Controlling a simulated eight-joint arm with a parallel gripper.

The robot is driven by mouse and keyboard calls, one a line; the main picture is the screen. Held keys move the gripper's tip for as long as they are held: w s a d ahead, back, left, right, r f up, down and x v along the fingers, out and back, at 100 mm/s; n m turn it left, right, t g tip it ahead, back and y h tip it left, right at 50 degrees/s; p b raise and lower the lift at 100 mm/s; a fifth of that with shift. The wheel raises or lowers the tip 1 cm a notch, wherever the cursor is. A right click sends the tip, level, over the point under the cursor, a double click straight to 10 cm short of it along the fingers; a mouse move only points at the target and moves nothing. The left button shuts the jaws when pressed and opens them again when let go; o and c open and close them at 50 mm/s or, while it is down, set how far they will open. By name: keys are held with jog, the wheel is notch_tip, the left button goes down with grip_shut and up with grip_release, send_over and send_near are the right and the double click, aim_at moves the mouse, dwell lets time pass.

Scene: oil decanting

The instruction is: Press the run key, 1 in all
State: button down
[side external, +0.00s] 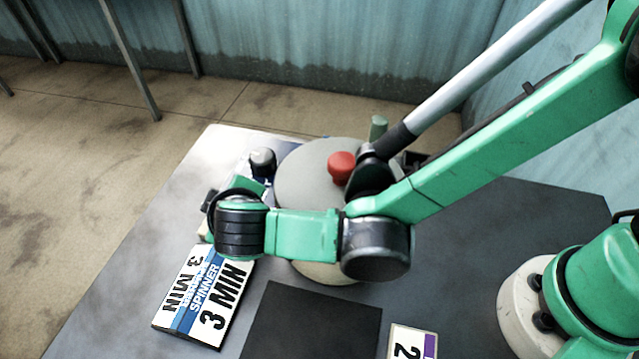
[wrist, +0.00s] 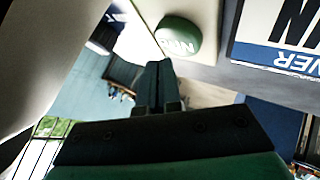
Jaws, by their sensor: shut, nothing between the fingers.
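The green run key (wrist: 179,36), a round domed button with white lettering, sits on a pale housing (wrist: 205,70) at the top of the wrist view. My gripper (wrist: 153,68) is shut and empty, with its dark fingertips just below and left of the key in that picture. A small gap shows between them; the depth of that gap is hard to judge. In the side external view my wrist hides the key and the fingers. The round grey spinner (side external: 302,178) with a red knob (side external: 341,166) on its lid stands behind my arm there.
A placard reading "3 MIN SPINNER" (side external: 205,297) stands in front of the machine; part of it shows in the wrist view (wrist: 285,35). A black knob (side external: 262,161) stands left of the lid. A dark mat (side external: 312,322) and a card marked 2 (side external: 411,343) lie nearer.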

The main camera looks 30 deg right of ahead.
jog(key=shift+f, duration=0.1)
dwell(0.4)
jog(key=shift+f, duration=0.35)
jog(key=shift+f, duration=0.4)
dwell(0.6)
jog(key=shift+r, duration=0.85)
jog(key=shift+r, duration=2.5)
